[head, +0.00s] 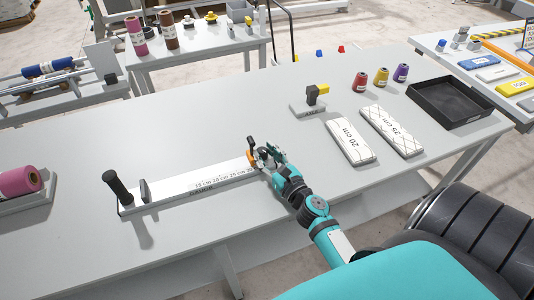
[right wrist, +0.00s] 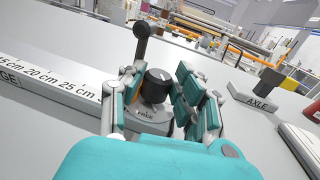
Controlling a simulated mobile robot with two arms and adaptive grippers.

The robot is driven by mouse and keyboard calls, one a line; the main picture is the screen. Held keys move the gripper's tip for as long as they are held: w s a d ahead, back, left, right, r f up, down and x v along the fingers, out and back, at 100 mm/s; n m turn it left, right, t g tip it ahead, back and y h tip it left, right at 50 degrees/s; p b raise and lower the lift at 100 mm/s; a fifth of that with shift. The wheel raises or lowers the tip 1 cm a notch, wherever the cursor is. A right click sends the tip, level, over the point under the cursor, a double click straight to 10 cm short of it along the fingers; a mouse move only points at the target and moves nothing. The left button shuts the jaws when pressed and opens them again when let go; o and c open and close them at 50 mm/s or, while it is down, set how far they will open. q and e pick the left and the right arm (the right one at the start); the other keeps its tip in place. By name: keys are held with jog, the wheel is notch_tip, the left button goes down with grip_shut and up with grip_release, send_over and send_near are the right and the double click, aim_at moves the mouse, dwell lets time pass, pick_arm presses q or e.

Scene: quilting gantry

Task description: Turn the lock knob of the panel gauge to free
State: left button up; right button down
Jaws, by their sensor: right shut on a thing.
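The panel gauge (head: 195,187) is a long pale bar on the table, marked in centimetres. A black handle (head: 118,190) stands at its left end. Its lock knob (right wrist: 157,85) is black with a pale mark on top and sits at the right end, above a grey base with a "FREE" label (right wrist: 146,114). My right gripper (head: 268,156) is shut on the knob, with one finger on each side in the right wrist view (right wrist: 158,92). The fingers hide most of the knob in the head view. My left gripper is not in view.
A black post with a round top (right wrist: 142,30) rises just behind the knob. The axle stand (head: 312,101), two white panels (head: 349,140) (head: 391,130), several thread cones (head: 381,77) and a black tray (head: 449,102) lie to the right. A pink roll (head: 20,181) lies far left.

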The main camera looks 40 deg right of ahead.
jog(key=shift+m+h, duration=0.3)
jog(key=shift+h, duration=0.1)
jog(key=c, duration=0.9)
grip_release()
jog(key=shift+c, duration=0.2)
jog(key=s, duration=0.5)
jog(key=s+a, duration=0.1)
jog(key=s, duration=0.1)
jog(key=shift+s, duration=0.2)
jog(key=shift+d, duration=0.1)
